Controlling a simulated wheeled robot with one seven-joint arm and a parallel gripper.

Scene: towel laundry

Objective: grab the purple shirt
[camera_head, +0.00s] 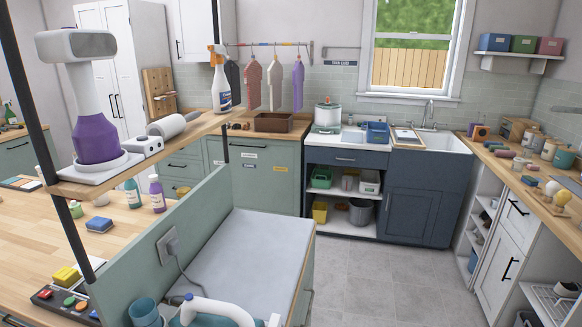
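The purple shirt (298,85) hangs from the wall rail (270,44) at the back, the rightmost of several garments there. It looks narrow, seen nearly edge-on, and hangs apart from its neighbour. To its left hang a cream shirt (274,82), a pinkish shirt (253,85) and a dark garment (233,82) partly hidden by a spray bottle. My gripper is not in view.
A wooden shelf (190,133) with a spray bottle (220,85) and a grey-topped island (245,250) stand in front on the left. A brown tray (273,122) sits on the counter below the shirts. The grey floor (375,280) is clear.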

